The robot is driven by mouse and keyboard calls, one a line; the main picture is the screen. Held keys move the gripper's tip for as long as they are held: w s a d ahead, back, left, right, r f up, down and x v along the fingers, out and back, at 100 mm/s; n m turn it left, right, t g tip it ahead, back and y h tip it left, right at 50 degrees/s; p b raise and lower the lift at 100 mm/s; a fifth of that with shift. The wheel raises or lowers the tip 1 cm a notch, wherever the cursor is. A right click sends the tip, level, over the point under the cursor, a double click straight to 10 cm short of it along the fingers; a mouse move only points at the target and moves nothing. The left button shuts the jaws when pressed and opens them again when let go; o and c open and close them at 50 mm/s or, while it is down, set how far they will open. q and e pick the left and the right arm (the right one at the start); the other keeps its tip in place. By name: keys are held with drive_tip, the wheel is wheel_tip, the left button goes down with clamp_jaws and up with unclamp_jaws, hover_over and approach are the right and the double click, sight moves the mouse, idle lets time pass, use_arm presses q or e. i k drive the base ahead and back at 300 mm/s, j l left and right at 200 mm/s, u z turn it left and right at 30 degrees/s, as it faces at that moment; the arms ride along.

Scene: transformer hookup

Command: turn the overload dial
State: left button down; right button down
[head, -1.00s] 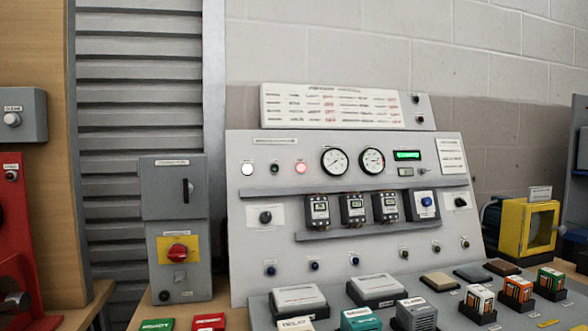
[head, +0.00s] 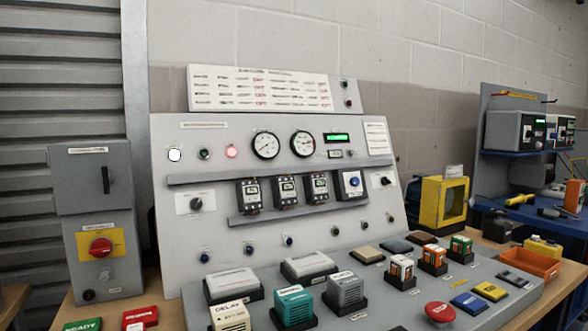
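The grey sloped control panel (head: 300,231) fills the middle of the head view. A module with a blue dial (head: 354,181) sits at the right end of the device rail. A black knob (head: 196,203) on a white plate is left of the rail, and another black knob (head: 385,180) is at the right. Their labels are too small to read, so I cannot tell which is the overload dial. Three dark modules (head: 286,191) stand left of the blue dial. Neither gripper is in view.
A grey box with a red rotary switch (head: 101,247) stands at the left. Relay blocks (head: 294,306) and a red button (head: 440,312) sit on the desk in front. A yellow box (head: 440,201), an orange tray (head: 533,262) and a blue shelf (head: 520,154) are at the right.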

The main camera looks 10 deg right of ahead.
sight(354, 181)
drive_tip(key=i+l+z, duration=0.35)
drive_tip(key=l, duration=0.15)
drive_tip(key=i+l+z, duration=0.3)
drive_tip(key=l, duration=0.2)
drive_tip(key=i+l+z, duration=0.35)
drive_tip(key=k+l+u, duration=0.1)
drive_tip(key=u, duration=0.8)
